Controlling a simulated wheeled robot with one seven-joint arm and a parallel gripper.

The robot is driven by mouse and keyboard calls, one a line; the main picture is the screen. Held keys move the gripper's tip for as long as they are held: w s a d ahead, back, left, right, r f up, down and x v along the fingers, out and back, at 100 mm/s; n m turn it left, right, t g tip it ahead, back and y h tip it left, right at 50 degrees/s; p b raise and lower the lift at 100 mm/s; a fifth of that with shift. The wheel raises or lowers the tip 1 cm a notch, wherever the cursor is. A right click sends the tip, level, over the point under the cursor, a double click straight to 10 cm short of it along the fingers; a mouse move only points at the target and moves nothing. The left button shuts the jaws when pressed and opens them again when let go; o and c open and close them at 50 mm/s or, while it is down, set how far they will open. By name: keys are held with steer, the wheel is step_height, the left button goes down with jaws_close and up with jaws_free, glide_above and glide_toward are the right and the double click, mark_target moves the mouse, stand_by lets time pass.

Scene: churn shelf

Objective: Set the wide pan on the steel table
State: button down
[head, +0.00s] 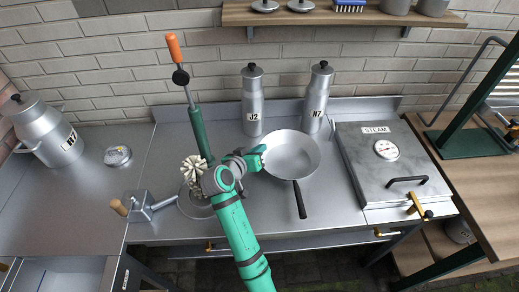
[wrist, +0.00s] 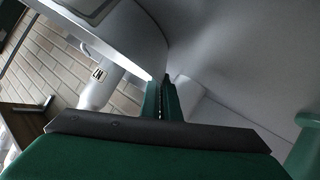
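The wide pan (head: 290,152) is a shallow grey metal pan with a black handle (head: 300,200) pointing toward the front. It appears over the middle of the steel table (head: 345,215), in front of the cans; whether its base touches the table I cannot tell. My gripper (head: 261,157) is at the pan's left rim. In the wrist view my gripper's fingers (wrist: 163,98) are close together, with the pan's wall (wrist: 140,35) running in between their tips, so they look shut on the rim. The pan's underside is hidden.
Two labelled cans, J2 (head: 253,105) and N7 (head: 318,100), stand behind the pan. A steam box (head: 385,165) is at right. Left of my gripper are a green post with an orange handle (head: 173,46), a brush head (head: 193,170) and a steel block (head: 140,206). Front table is clear.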

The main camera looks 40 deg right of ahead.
steer(key=c, duration=2)
jaws_free()
steer(key=shift+w, duration=0.1)
steer(key=shift+s+a+r, duration=0.1)
steer(key=shift+s, duration=0.1)
steer(key=v, duration=0.7)
steer(key=shift+a+r, duration=0.1)
